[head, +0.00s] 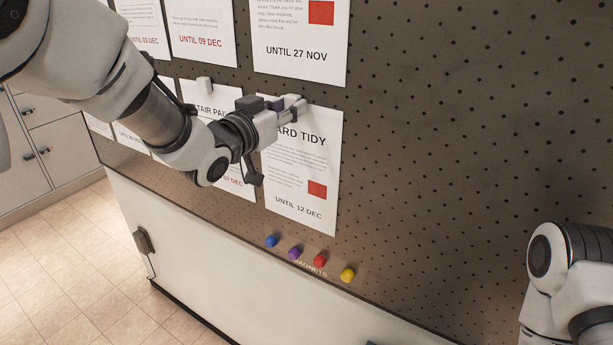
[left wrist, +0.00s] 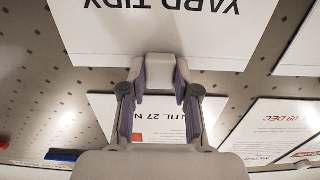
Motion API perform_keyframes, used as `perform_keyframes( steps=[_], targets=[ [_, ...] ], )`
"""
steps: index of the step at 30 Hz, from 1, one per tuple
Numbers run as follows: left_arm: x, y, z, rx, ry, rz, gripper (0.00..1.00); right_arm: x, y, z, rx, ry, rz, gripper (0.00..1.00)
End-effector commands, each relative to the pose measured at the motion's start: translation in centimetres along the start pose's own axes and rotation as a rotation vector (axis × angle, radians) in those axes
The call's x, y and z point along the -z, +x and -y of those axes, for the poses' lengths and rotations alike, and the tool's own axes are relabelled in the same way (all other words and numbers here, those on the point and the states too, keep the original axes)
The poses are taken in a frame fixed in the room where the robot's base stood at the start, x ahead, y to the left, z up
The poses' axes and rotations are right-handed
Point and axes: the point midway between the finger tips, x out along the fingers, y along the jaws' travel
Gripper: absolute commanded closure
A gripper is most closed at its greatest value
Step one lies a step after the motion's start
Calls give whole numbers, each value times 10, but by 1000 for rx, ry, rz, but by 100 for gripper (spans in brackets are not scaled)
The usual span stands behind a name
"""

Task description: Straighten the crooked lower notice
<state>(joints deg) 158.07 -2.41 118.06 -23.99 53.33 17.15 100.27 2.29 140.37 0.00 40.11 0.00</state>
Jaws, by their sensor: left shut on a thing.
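The lower notice (head: 300,165), a white "YARD TIDY" sheet marked "UNTIL 12 DEC", hangs on the dark perforated board. It also shows upside down in the left wrist view (left wrist: 165,30). Its top edge looks about parallel to the bottom edge of the "27 NOV" notice (head: 300,50) above; a small tilt is hard to judge. My left gripper (head: 292,107) is at its top edge, shut on a small white holder (left wrist: 160,64) there. The gripper covers part of the title. My right arm shows at the lower right; its gripper is out of view.
A "STAIR" notice (head: 213,180) with its own white holder (head: 204,84) hangs close on the left, partly behind my left arm. Blue, purple, red (head: 320,261) and yellow magnets sit below the notice. The board to the right is bare.

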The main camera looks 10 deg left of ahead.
Motion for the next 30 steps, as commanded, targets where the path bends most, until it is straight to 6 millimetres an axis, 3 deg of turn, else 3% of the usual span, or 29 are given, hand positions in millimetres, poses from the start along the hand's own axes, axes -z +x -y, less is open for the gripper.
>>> perform_keyframes(
  steps=[9,10,12,23,30],
  targets=[
    [1,0,0,0,-1,0,100,0,0,0,0,0,0,60],
    [1,0,0,0,-1,0,66,0,0,0,0,0,0,60],
    [1,0,0,0,-1,0,41,0,0,0,0,0,0,60],
    [1,-5,0,1,-2,0,40,0,0,0,0,0,0,60],
    [1,-49,0,0,-4,0,40,0,0,0,0,0,0,60]
  ],
)
